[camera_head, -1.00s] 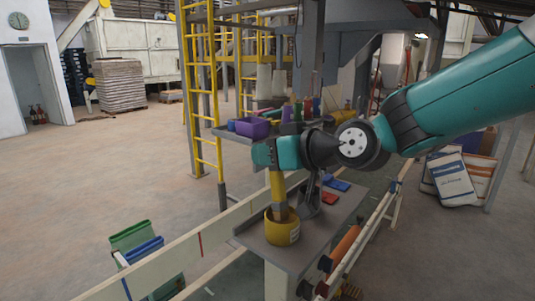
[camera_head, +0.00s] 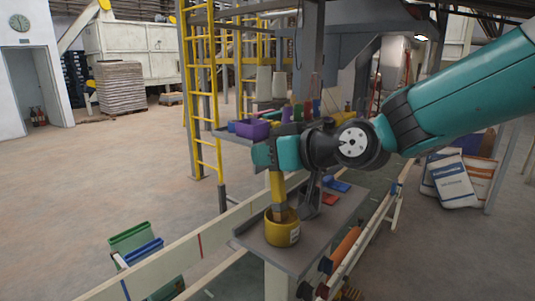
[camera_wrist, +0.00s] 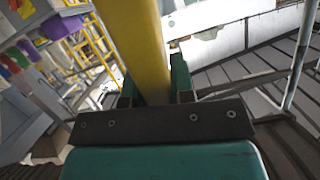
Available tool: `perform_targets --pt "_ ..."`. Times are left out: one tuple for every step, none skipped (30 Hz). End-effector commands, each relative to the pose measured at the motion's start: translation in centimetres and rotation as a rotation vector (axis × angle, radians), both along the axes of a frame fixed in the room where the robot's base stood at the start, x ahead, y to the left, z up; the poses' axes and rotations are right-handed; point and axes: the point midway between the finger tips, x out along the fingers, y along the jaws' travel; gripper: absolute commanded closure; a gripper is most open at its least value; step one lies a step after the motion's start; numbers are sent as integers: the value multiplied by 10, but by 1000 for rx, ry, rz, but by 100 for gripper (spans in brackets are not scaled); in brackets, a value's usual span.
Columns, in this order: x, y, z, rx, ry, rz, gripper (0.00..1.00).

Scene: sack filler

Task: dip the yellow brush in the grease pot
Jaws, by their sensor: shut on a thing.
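The yellow brush (camera_head: 277,186) is upright, its handle held by my gripper, with its brown lower end down inside the mouth of the pot. The yellow grease pot (camera_head: 282,233) stands on the near left part of a grey table (camera_head: 321,232) and has a pale label on its right side. My gripper (camera_wrist: 153,92) is shut on the brush handle, which runs up between the jaws in the wrist view. In the head view, it is above the pot. The brush tip and the grease are hidden inside the pot.
Blue (camera_head: 336,184) and red (camera_head: 329,198) flat items lie farther back on the table. A purple bin (camera_head: 252,129) sits on a shelf behind. A cream rail (camera_head: 188,250) runs along the left, with green and blue bins beyond. Orange and dark rollers (camera_head: 345,250) are at the right.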

Motion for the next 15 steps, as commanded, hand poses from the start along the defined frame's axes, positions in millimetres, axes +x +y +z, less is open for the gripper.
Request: perform_targets --pt "-1 0 -5 -6 8 0 100" --pt "-1 -1 -5 -7 9 0 100" --pt "-1 -1 -5 -7 9 0 100" --pt "-1 -1 -5 -7 9 0 100" --pt "-1 -1 -5 -7 9 0 100" --pt "-1 -1 -5 -6 10 0 100" --pt "-1 -1 -5 -6 10 0 100" --pt "-1 -1 -4 -7 9 0 100" --pt "-1 -1 -3 -7 9 0 100" --pt "-1 -1 -1 -7 9 0 100" --pt "-1 -1 0 -7 9 0 100" --pt "-1 -1 3 -6 8 0 100" --pt "-1 0 6 -5 8 0 100" --pt "-1 0 9 -5 7 0 100" --pt "0 0 13 -4 7 -1 100"
